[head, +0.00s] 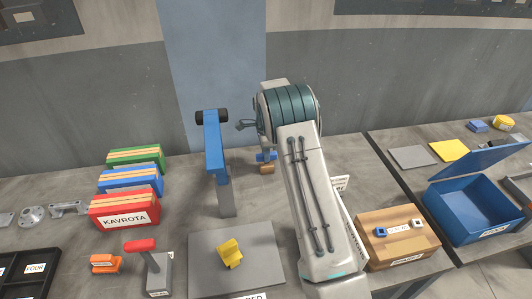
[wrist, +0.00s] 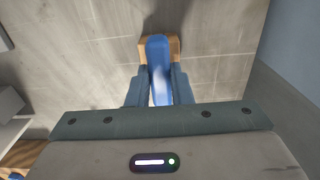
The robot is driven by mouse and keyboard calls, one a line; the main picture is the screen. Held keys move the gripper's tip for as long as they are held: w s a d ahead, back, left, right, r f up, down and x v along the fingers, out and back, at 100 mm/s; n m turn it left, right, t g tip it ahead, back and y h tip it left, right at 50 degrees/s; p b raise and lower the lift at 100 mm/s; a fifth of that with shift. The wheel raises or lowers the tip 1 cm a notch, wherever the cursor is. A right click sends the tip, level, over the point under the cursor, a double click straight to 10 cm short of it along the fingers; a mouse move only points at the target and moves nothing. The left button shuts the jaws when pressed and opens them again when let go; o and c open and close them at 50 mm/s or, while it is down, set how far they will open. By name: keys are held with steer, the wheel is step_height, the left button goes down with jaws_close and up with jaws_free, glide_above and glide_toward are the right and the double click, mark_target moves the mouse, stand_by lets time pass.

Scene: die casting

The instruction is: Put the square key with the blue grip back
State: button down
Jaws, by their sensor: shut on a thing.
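My gripper (wrist: 159,70) points down at the counter and is shut on a blue grip (wrist: 158,50), the grip of the key, which shows between its two fingers in the wrist view. A tan block (wrist: 174,46) shows at the grip's far end; I cannot tell if it is part of the key or a separate piece. The key's shaft is hidden. In the head view the blue grip (head: 266,156) and the tan block (head: 267,169) show at the back of the counter, left of my arm. A wooden block (head: 385,258) with blue and white square pieces on top stands right.
A blue post fixture (head: 213,155) with a black roller stands left of my gripper. A grey plate (head: 215,277) holds a yellow piece. An open blue box (head: 462,222) stands right. The wall is close behind.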

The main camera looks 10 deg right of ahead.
steer(key=shift+f, duration=0.2)
steer(key=c, duration=1.2)
jaws_free()
step_height(320, 180, up, 14)
steer(key=b, duration=0.2)
steer(key=s+r+n, duration=0.3)
steer(key=s+r, duration=0.3)
steer(key=s+r+n+t, duration=0.2)
steer(key=s+r+n, duration=0.25)
steer(key=s, duration=0.65)
steer(key=s+f+n, duration=0.2)
steer(key=s+n, duration=0.3)
steer(key=s, duration=0.6)
steer(key=s+f+n+t, duration=0.1)
steer(key=s+n, duration=0.4)
steer(key=s, duration=0.7)
steer(key=shift+f, duration=0.9)
